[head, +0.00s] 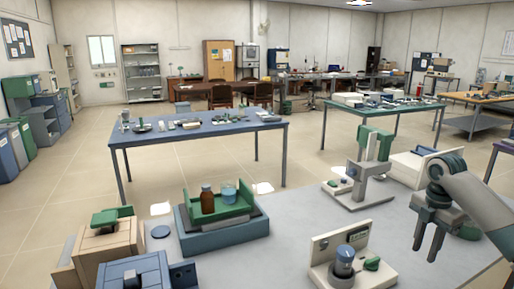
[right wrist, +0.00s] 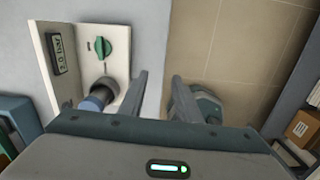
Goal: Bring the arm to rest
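My right gripper (head: 431,244) hangs in the air at the right of the head view, fingers pointing down. Its two fingers stand apart with nothing between them; the right wrist view also shows this gap between the fingers (right wrist: 160,82). To its left on the grey bench (head: 290,235) is a cream panel fixture (head: 326,246) with a blue-grey knob (head: 344,262) and a green knob (head: 372,263). In the right wrist view the panel (right wrist: 117,42) shows a "2.0 bar" display, apart from the fingers. My left gripper is not in view.
A green tray (head: 232,206) with a brown bottle (head: 207,199) and a beaker (head: 229,195) stands on the bench. A grey-green press-like stand (head: 360,185) is behind the panel.

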